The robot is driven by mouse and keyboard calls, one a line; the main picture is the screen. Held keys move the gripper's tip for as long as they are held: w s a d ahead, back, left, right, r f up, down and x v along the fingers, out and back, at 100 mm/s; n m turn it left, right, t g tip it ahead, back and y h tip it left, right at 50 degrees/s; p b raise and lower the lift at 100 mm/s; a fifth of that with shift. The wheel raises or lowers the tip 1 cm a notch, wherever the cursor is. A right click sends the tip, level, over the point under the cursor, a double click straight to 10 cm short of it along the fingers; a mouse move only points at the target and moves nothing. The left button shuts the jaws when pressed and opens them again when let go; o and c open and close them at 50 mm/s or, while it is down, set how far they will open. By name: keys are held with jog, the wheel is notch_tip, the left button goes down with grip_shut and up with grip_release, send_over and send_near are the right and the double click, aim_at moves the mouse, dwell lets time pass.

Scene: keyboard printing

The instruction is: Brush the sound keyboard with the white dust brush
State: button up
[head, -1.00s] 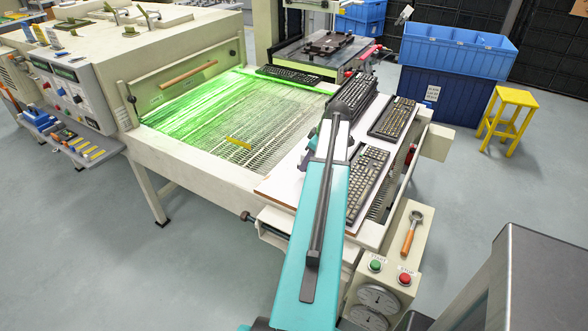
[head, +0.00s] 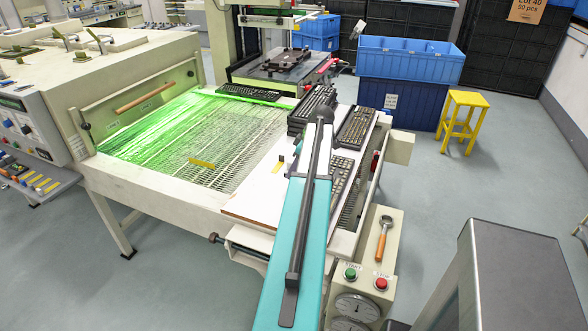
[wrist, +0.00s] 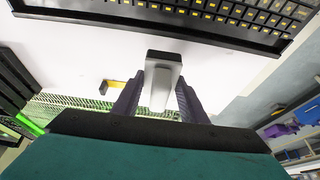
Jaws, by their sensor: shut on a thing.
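My gripper (wrist: 158,98) is shut on a white block-like thing with a dark end, which appears to be the white dust brush (wrist: 160,88); its bristles are not clear. In the wrist view a black keyboard (wrist: 215,22) lies beyond the brush, apart from it in the picture. In the head view black keyboards sit on the white table: a stack (head: 312,103), one to its right (head: 356,127) and one nearer (head: 340,176), partly behind my teal arm. I cannot tell which is the sound one. My gripper is mostly hidden behind the arm there.
Another keyboard (head: 249,93) lies at the far end of the green-lit mesh belt (head: 205,145). A yellow strip (head: 202,163) lies on the mesh. A control box (head: 362,280) with buttons and an orange-handled tool (head: 384,238) stands at the near right.

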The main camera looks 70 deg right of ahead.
jog(key=o, duration=0.6)
jog(key=c, duration=0.6)
jog(key=w+a+r, duration=0.4)
jog(key=w+a, duration=1)
jog(key=w, duration=0.2)
jog(key=w+a+r, duration=0.3)
jog(key=w+a, duration=1.2)
jog(key=w+a+r, duration=0.2)
jog(key=w+a, duration=0.1)
jog(key=a, duration=1)
jog(key=w+a+r, duration=0.3)
jog(key=a, duration=1.1)
jog(key=w+a+r, duration=0.2)
jog(key=w+a, duration=0.1)
jog(key=a, duration=1)
jog(key=shift+a+r, duration=0.2)
jog(key=shift+a, duration=0.2)
jog(key=shift+d, duration=0.1)
